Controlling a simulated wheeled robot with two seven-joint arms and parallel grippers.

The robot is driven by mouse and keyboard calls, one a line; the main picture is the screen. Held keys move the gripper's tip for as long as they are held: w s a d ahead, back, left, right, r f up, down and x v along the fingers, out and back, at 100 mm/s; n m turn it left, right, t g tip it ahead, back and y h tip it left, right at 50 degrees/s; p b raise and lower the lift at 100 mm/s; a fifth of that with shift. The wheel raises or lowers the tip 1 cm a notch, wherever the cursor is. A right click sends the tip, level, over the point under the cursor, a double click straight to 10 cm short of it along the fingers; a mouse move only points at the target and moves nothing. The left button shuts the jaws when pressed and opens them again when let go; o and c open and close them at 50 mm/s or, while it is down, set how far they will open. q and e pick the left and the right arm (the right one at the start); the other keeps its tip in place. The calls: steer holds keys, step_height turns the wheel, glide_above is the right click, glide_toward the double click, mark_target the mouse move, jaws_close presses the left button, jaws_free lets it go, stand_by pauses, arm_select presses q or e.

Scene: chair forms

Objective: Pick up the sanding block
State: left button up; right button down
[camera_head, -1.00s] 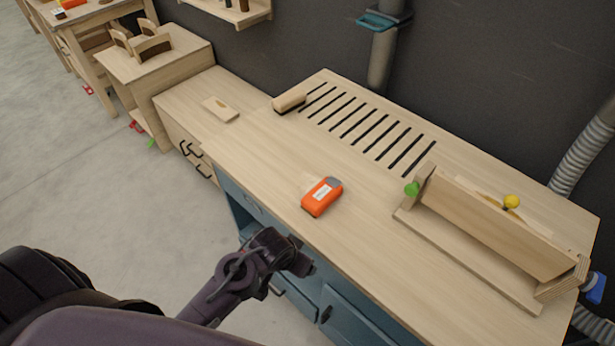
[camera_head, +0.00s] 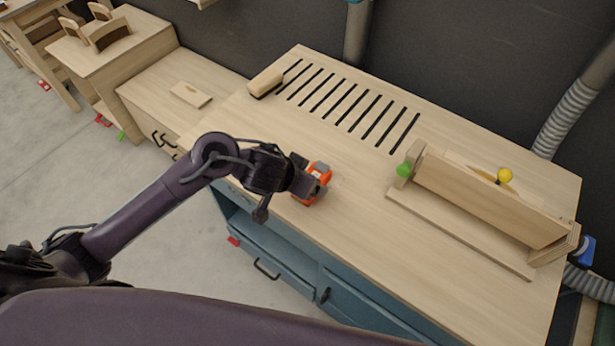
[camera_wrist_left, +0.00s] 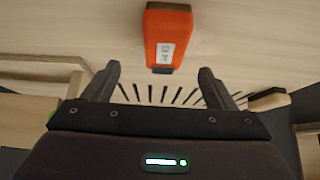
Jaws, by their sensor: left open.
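The orange sanding block (camera_head: 320,170), with a grey end, lies on the workbench top. My left gripper (camera_head: 309,177) is at it in the head view and partly covers it. In the left wrist view the orange block (camera_wrist_left: 167,35) shows a white label and lies beyond the fingertips, roughly in line with the gap between them. The left gripper (camera_wrist_left: 158,78) is open, with nothing between its two dark fingers. I cannot tell the exact height of the fingers over the bench. My right gripper is in neither view.
The workbench (camera_head: 350,220) has a row of dark slots at the back and a wooden block (camera_head: 265,83) beside them. A wooden jig (camera_head: 485,205) with green and yellow knobs stands at the right. A small wooden piece (camera_head: 191,95) lies on the lower bench at left.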

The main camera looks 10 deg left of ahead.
mark_target(325, 177)
arm_select(q)
steer(key=shift+w+a+f, duration=0.1)
steer(key=shift+w+a, duration=0.05)
steer(key=shift+a, duration=0.25)
steer(key=shift+f, duration=0.25)
steer(key=b+x, duration=0.2)
steer(key=x, duration=0.5)
steer(key=shift+w+d, duration=0.2)
steer(key=shift+r, duration=0.1)
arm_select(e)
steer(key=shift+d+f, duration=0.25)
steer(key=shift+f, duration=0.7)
arm_select(q)
steer(key=c, duration=1.1)
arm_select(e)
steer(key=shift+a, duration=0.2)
arm_select(q)
steer(key=shift+r, duration=0.1)
